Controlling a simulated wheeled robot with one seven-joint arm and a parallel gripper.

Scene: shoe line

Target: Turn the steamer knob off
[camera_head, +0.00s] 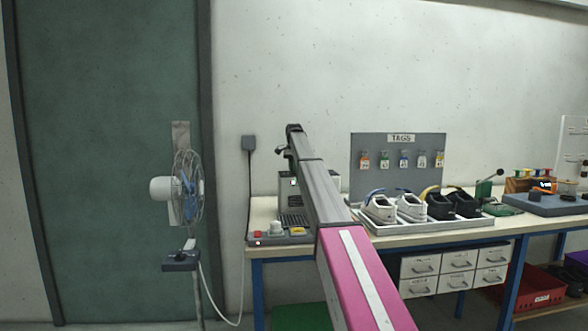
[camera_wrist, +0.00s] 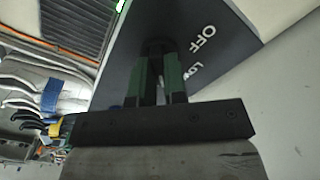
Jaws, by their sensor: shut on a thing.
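In the wrist view, my gripper (camera_wrist: 157,72) has its two green-padded fingers shut on a dark round knob (camera_wrist: 157,46). The knob stands on a dark panel (camera_wrist: 225,25) with the white words OFF and LOW beside it, tilted in the picture. The knob's pointer is hidden or too dark to read, so its setting cannot be told. In the head view, the steamer (camera_head: 287,190) is a box at the left end of the bench, partly hidden by my arm. The knob is not visible there.
The workbench (camera_head: 420,236) holds a tray of shoes (camera_head: 435,222), a tag board (camera_head: 372,152) and a green press (camera_head: 484,188) to the right. A small control box (camera_head: 262,239) sits at the bench's front left. A fan (camera_head: 186,190) stands left of the bench.

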